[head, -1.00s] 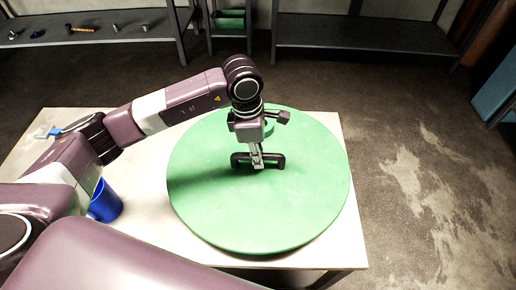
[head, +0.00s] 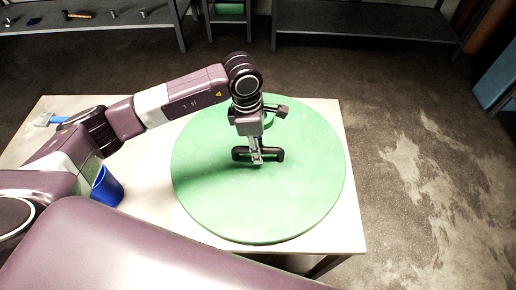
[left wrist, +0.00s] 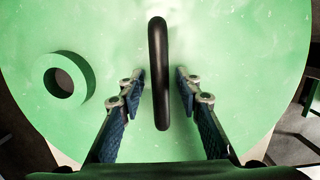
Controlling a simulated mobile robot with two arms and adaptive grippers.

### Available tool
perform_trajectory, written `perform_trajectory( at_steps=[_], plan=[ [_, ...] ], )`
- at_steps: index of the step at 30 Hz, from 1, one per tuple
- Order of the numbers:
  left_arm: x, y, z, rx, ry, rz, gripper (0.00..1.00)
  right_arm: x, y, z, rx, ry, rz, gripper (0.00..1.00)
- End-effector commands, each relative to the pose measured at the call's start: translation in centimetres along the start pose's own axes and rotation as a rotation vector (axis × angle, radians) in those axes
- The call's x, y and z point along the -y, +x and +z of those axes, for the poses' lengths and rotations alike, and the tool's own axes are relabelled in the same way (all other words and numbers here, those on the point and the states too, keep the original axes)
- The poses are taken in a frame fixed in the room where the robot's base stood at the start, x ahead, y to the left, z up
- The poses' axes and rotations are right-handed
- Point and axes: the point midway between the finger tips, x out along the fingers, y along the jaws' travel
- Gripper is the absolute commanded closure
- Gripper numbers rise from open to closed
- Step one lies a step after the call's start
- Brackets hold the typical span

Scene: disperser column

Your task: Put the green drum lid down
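The green drum lid (head: 220,205) is a large round disc lying flat over the pale table, apparently resting on it. A black bar handle (head: 278,154) stands at its middle. My left gripper (head: 257,160) is over the handle, pointing down. In the left wrist view the handle (left wrist: 159,60) lies between the two fingers of the left gripper (left wrist: 160,90), with a visible gap on each side. A raised green ring (left wrist: 50,85) sits on the lid beside the gripper. My right gripper is not in view.
The pale table (head: 345,225) shows bare surface left of the lid. A blue cup (head: 107,188) stands left of the lid, near my arm. A small blue item (head: 44,119) lies at the table's far left. Shelves (head: 350,23) stand at the back.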

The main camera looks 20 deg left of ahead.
Motion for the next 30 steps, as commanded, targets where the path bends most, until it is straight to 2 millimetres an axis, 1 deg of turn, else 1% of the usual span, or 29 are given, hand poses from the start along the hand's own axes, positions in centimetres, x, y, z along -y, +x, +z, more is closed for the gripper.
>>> perform_trajectory(
  at_steps=[5,6,12,15,18,21,30],
  plan=[
    [-0.2,-3.1,0.0,0.003,0.001,0.006,0.68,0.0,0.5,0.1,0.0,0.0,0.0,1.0],
    [-0.2,-4.0,0.1,0.003,0.001,0.007,0.68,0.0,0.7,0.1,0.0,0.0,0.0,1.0],
    [-0.1,-8.2,0.0,0.002,0.001,0.005,0.68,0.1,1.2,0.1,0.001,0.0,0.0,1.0],
    [-0.1,-9.7,0.0,0.001,0.001,0.004,0.68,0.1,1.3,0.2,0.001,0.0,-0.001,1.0],
    [0.0,-10.7,0.0,0.002,0.0,0.002,0.68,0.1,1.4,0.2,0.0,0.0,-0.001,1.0],
    [0.0,-11.2,0.0,0.0,0.0,0.002,0.68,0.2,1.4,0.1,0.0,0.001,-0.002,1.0],
    [0.0,-11.4,0.0,0.001,0.0,0.0,0.68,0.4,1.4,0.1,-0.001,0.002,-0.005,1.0]
  ],
)
